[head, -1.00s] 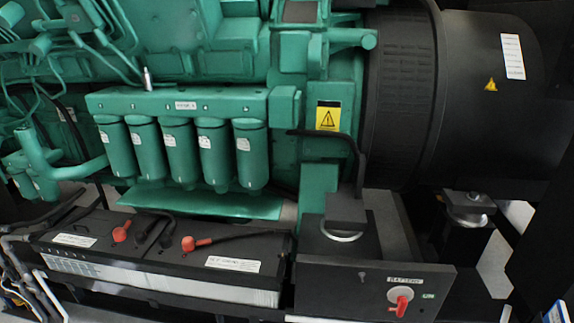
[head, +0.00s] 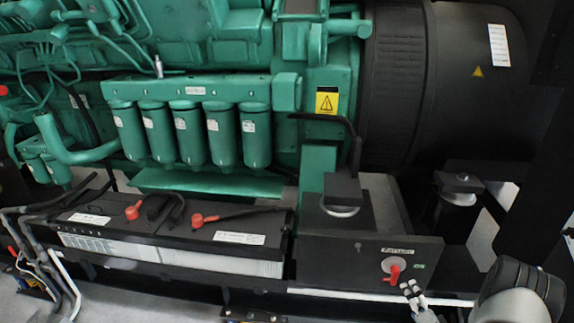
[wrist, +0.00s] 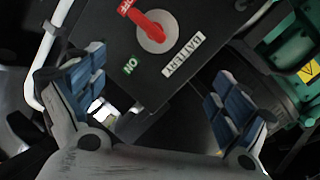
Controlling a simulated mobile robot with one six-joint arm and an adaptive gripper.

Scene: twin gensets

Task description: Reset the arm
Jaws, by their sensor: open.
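The battery switch has a red handle (head: 394,274) on a pale round hub, set in a dark panel (head: 345,251) in the head view. The handle points down, away from the BATTERY label and off the ON mark. In the wrist view the red handle (wrist: 147,22) points to the OFF mark. My gripper (head: 414,290) is at the lower right of the head view, just below and right of the handle. In the wrist view my gripper (wrist: 155,97) is open, its blue-padded fingers wide apart with nothing between them. The handle is beyond the fingertips; I see no contact.
Black batteries (head: 165,235) with red terminal caps sit left of the panel. Green engine filters (head: 190,132) hang above them. A black generator housing (head: 450,85) fills the upper right. Cables and pipes (head: 40,255) crowd the lower left.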

